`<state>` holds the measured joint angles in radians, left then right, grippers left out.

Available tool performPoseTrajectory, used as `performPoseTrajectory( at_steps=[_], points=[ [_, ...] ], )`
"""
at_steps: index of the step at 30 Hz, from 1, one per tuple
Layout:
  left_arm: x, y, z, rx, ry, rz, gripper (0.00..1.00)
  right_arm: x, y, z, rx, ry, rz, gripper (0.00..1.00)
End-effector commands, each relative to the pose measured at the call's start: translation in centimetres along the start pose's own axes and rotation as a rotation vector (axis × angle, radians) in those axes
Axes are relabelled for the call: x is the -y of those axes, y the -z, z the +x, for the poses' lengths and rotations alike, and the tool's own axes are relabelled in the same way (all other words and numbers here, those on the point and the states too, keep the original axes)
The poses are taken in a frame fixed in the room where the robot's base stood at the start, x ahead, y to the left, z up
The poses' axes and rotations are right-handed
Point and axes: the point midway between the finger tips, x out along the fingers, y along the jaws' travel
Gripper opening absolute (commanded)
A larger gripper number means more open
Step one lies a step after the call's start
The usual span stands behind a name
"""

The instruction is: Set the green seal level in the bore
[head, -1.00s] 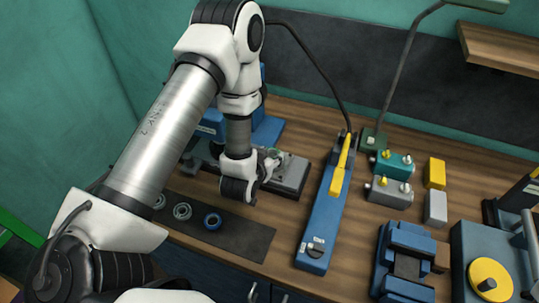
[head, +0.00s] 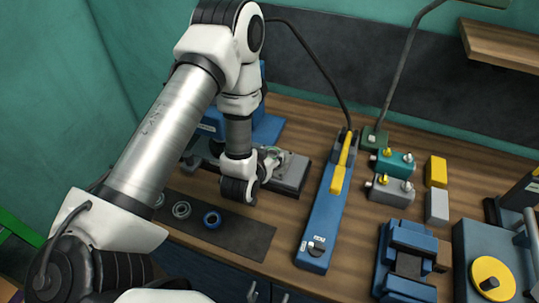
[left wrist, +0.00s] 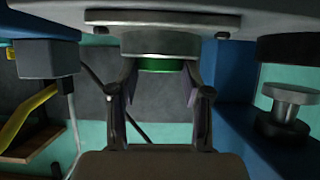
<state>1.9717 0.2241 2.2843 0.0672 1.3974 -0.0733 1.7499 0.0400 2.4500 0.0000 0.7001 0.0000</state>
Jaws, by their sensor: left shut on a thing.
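The green seal (left wrist: 165,64) shows in the left wrist view as a green band between my left fingertips, right against a round grey housing (left wrist: 160,44). The housing hides part of the seal, so I cannot tell whether it sits level. My left gripper (left wrist: 161,78) is shut on the seal, one finger at each side. My right gripper is not in view.
A long blue tool with a yellow lever (head: 343,165) lies to the right. Teal and grey valve blocks (head: 392,162) and a blue vise (head: 407,260) stand farther right.

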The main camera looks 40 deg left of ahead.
Motion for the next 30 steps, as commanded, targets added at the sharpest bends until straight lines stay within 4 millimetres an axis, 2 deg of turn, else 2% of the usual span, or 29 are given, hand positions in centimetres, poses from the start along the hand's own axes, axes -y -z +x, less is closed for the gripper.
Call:
performPoseTrajectory(
  at_steps=[5, 6, 8, 15, 17, 18, 30],
  points=[
    [-0.01, 0.01, 0.01, 0.000, 0.000, 0.000, 0.25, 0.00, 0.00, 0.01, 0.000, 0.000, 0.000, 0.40],
    [-0.01, 0.01, 0.00, 0.000, 0.000, 0.000, 0.59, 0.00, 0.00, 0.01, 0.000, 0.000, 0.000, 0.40],
    [-0.01, 0.01, 0.00, 0.000, 0.000, 0.000, 0.78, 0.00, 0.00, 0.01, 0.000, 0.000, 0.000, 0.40],
    [-0.01, 0.00, 0.00, 0.000, 0.000, 0.000, 0.78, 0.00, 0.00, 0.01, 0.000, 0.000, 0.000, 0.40],
    [-0.01, 0.00, 0.00, 0.000, 0.000, 0.000, 0.97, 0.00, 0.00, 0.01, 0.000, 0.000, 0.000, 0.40],
    [-0.01, 0.00, 0.00, 0.000, 0.000, 0.000, 1.00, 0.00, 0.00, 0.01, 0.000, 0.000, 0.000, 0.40],
    [-0.01, 0.42, -0.22, 0.000, 0.000, 0.000, 1.00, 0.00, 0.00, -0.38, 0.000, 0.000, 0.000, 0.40]
  ],
)
